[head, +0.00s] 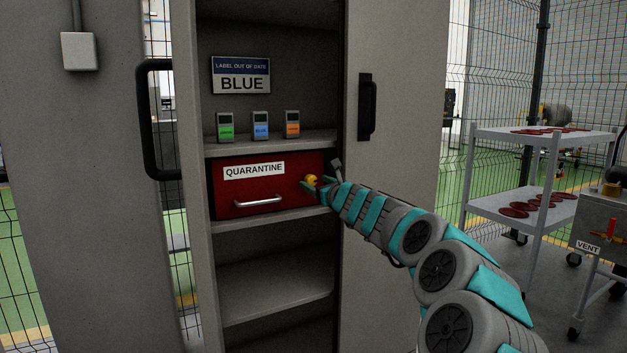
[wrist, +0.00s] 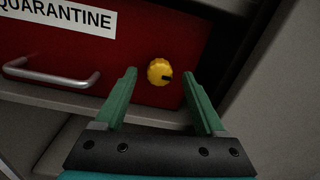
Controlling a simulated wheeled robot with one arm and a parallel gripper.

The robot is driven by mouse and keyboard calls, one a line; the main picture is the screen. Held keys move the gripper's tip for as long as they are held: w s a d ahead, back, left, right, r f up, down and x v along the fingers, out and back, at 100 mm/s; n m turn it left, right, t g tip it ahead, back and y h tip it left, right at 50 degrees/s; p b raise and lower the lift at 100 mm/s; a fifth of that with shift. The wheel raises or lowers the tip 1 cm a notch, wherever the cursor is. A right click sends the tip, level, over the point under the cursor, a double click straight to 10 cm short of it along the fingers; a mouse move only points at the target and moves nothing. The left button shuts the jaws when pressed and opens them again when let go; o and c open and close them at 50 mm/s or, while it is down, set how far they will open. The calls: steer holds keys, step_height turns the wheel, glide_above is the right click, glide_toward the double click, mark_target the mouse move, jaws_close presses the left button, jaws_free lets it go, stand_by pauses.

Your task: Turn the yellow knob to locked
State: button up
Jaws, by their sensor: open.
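The yellow knob (head: 311,180) is on the right side of the front of the red drawer (head: 230,203), which is marked QUARANTINE. In the wrist view the knob (wrist: 159,72) is round with a ridged edge and a dark mark pointing to the right. My gripper (head: 318,186) is at the right end of the drawer front, close to the knob. In the wrist view the green fingers of my gripper (wrist: 160,85) are open, one on each side of the knob in the picture. I cannot tell whether a finger touches it. The drawer looks shut.
The drawer has a silver handle (head: 257,201) left of the knob. Several small devices stand on the shelf (head: 270,143) above, under a BLUE sign (head: 241,75). The open cabinet door (head: 395,120) stands to the right, near my arm. A cart (head: 540,135) is further right.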

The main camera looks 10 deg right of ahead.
steer(key=shift+x, duration=0.95)
steer(key=shift+c, duration=0.4)
jaws_close()
